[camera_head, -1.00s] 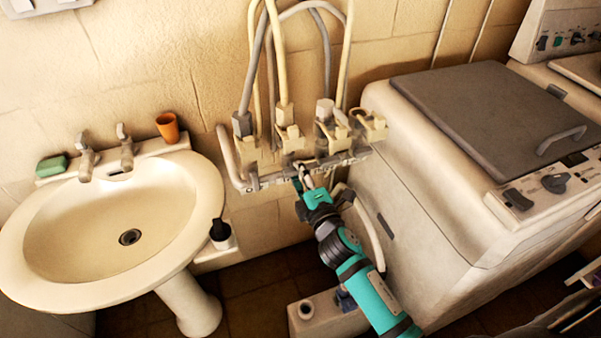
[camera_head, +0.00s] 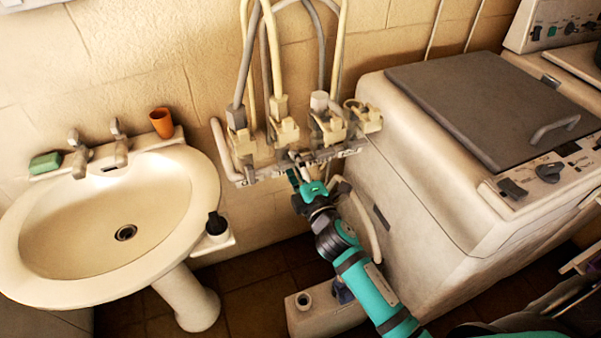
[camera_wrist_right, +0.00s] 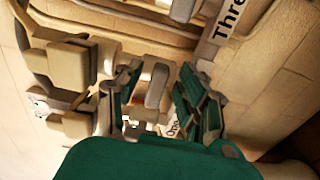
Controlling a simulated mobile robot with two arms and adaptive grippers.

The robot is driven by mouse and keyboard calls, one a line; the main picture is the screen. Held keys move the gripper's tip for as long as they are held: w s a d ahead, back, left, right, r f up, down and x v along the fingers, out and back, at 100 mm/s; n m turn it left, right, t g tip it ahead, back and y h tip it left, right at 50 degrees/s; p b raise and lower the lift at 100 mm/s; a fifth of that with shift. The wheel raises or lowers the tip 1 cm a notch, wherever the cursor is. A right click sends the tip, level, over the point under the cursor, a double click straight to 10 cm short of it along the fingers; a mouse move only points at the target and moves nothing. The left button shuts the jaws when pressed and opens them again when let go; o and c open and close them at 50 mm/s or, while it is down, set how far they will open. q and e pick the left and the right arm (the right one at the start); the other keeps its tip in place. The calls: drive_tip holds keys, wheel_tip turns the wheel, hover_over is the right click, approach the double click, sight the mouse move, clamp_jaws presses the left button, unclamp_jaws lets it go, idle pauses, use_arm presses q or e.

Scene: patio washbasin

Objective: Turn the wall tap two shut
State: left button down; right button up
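A row of cream wall taps with hoses is fixed above a labelled strip (camera_head: 262,172) between the basin and the washing machine. The tap second from the left (camera_head: 284,130) stands just above my right gripper (camera_head: 301,178), whose fingers are spread in front of the strip. In the right wrist view, the fingers of this gripper (camera_wrist_right: 160,100) stand apart on both sides of a pale lever (camera_wrist_right: 157,86); contact is not clear. A label reading "Three" (camera_wrist_right: 229,20) shows there, and another label is partly hidden. My left gripper is out of view.
A washbasin (camera_head: 35,262) with an orange cup (camera_head: 162,122) and green soap (camera_head: 45,163) is at left. A washing machine (camera_head: 420,190) stands close to the right of my arm. A pale box (camera_head: 318,312) is on the floor below.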

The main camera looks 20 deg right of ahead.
drive_tip(key=s, duration=1.2)
drive_tip(key=shift+d, duration=0.2)
drive_tip(key=s+f+m+g, duration=0.3)
drive_tip(key=f, duration=0.8)
drive_tip(key=s+f+m+g, duration=0.2)
drive_tip(key=s+f+g, duration=0.15)
drive_tip(key=f, duration=0.85)
drive_tip(key=s+f+m+g, duration=0.2)
drive_tip(key=s+f+m, duration=0.1)
drive_tip(key=f, duration=0.8)
drive_tip(key=s+d+f+m+g, duration=0.1)
drive_tip(key=s+f+m+g, duration=0.1)
drive_tip(key=s+f, duration=0.4)
drive_tip(key=s+d+f+m+g, duration=0.2)
drive_tip(key=s+f, duration=0.4)
drive_tip(key=s, duration=0.7)
drive_tip(key=s+d+f+m+g, duration=0.1)
drive_tip(key=s+f+m+g, duration=0.2)
drive_tip(key=s+f, duration=0.4)
drive_tip(key=shift+s+d+m+g+h, duration=0.35)
drive_tip(key=shift+s+g, duration=0.4)
drive_tip(key=shift+s, duration=0.4)
drive_tip(key=shift+r, duration=0.1)
